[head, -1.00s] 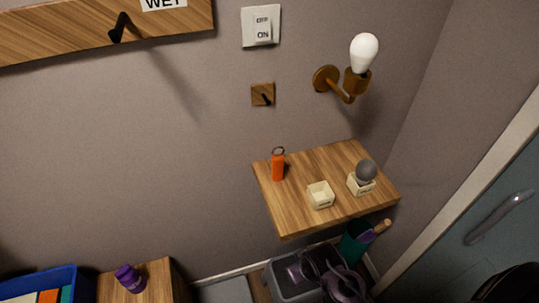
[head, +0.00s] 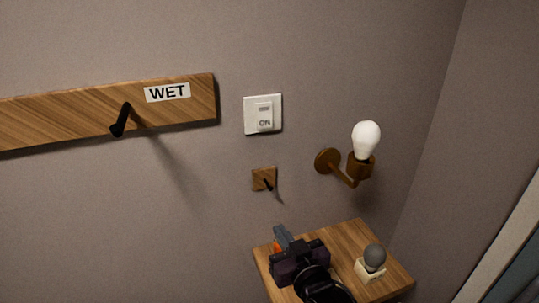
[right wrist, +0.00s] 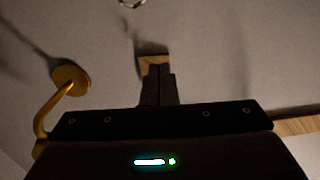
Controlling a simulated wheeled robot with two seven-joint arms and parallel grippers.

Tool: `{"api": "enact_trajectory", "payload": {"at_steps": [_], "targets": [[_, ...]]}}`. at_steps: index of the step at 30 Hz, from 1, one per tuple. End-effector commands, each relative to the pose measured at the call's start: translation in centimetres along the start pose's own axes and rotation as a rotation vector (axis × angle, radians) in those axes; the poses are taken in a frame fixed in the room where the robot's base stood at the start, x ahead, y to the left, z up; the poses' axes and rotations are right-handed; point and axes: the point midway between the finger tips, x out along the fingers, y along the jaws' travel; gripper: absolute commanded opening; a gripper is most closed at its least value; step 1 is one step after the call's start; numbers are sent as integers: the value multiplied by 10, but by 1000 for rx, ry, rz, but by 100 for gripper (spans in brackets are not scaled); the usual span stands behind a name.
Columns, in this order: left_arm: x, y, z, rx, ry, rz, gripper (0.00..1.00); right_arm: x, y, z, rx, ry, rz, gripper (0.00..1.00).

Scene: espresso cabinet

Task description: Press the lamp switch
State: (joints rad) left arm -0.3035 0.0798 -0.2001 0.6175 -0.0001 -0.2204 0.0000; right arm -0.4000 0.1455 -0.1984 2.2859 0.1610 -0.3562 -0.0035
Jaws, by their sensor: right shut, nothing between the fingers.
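The lamp switch (head: 264,115) is a white square wall plate with a rocker, its lower half marked ON. The wall lamp (head: 365,145) is to its right and lower, a white bulb on a brass-coloured arm; its base shows in the right wrist view (right wrist: 70,78). My right gripper (head: 281,233) is shut and empty, well below the switch, in front of the shelf. In the right wrist view its closed fingers (right wrist: 158,75) overlap the small wooden wall hook plate; the switch does not show there. My left gripper is not in view.
A small wooden hook (head: 264,179) sits on the wall between the switch and my right gripper. A wooden board (head: 60,118) with a WET label and a black peg is at left. The shelf (head: 345,240) holds a grey ball on a cream holder (head: 372,263). The wall around the switch is clear.

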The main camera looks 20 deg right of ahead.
Motion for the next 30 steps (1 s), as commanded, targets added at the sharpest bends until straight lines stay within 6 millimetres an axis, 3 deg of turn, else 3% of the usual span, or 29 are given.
{"api": "enact_trajectory", "payload": {"at_steps": [3,6,12,17,30], "targets": [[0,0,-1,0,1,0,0,3,2,-44,1,230,15,0],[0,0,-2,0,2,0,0,-2,4,-76,1,404,29,0],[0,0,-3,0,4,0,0,-18,5,-116,-4,641,47,0],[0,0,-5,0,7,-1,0,-24,6,-127,-6,715,53,0],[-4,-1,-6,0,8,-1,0,-22,6,-133,-6,722,53,0]]}}
